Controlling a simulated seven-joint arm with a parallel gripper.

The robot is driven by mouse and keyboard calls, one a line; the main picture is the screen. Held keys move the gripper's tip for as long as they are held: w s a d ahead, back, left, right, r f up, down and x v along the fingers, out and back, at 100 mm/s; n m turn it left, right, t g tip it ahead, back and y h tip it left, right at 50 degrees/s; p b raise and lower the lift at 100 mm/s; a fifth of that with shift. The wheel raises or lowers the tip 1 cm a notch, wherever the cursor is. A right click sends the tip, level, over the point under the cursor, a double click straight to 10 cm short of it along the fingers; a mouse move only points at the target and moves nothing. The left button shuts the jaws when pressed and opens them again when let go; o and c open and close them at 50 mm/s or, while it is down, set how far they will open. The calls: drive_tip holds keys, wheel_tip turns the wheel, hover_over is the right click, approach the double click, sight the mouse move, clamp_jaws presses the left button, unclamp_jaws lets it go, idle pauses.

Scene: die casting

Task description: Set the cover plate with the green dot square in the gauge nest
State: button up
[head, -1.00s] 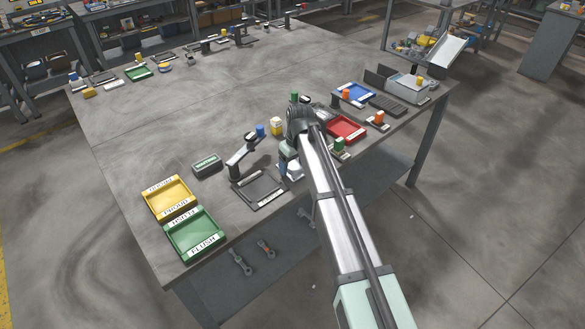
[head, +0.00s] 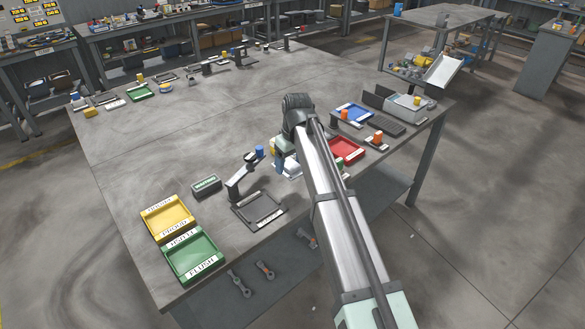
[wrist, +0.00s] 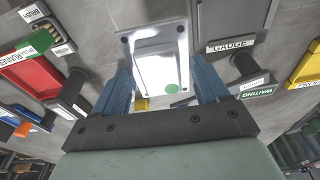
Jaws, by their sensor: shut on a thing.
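The silver cover plate (wrist: 155,55) with a green dot on its near right corner sits between the two blue fingers of my gripper (wrist: 163,85) in the wrist view. The gripper is shut on it. In the head view the pale plate (head: 289,168) shows partly below my wrist, and my arm hides much of the gripper. The gauge nest (head: 241,211) is a dark grey square frame on the bench, left of the plate in the head view. In the wrist view the nest (wrist: 230,46) with its GAUGE label lies right of the plate, apart from it.
Left are a green WAITING block (head: 205,185), a yellow tray (head: 150,212) and a green FLUSH tray (head: 172,250). A red tray (head: 358,156) lies right of my arm. The back-middle bench is clear.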

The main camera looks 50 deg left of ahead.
drive_tip(key=s+f+n+g+h, duration=0.1)
drive_tip(key=s+n, duration=1.1)
drive_tip(key=n, duration=0.6)
drive_tip(key=shift+a+n+g+h, duration=0.2)
drive_tip(key=shift+n+g+h, duration=0.1)
drive_tip(key=shift+g+h, duration=0.1)
drive_tip(key=shift+f, duration=0.2)
drive_tip(key=shift+f, duration=3.25)
drive_tip(key=shift+f, duration=0.2)
